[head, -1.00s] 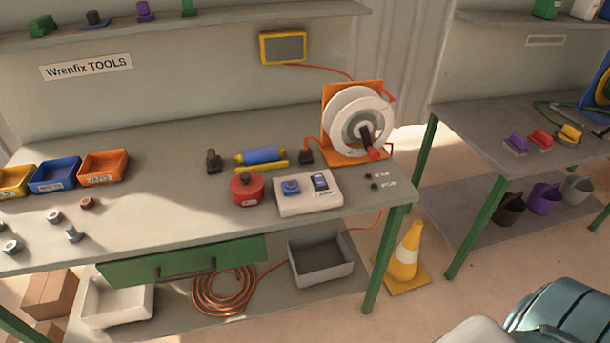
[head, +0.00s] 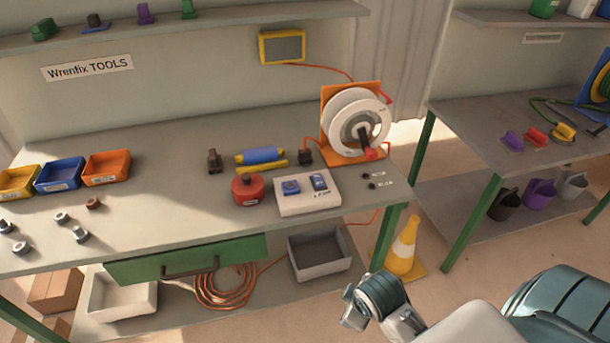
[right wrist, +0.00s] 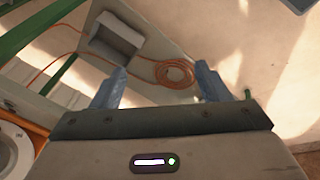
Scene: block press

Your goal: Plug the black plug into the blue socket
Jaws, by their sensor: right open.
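The black plug (head: 305,157) lies on the bench just left of the cable reel, with an orange cable running from it to the reel. The blue socket (head: 291,187) is on top of a white box (head: 308,203) near the bench's front edge, in front of the plug. Nothing is in the socket. My right arm comes in at the lower right of the head view, in front of the bench. My right gripper (right wrist: 160,86) is open and empty in the right wrist view, well away from the plug. My left gripper is in neither view.
A red round tin (head: 247,190) and a blue roller (head: 260,155) are left of the box and plug. A grey bin (head: 319,258) sits on the lower shelf. A traffic cone (head: 403,248) stands by the bench leg.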

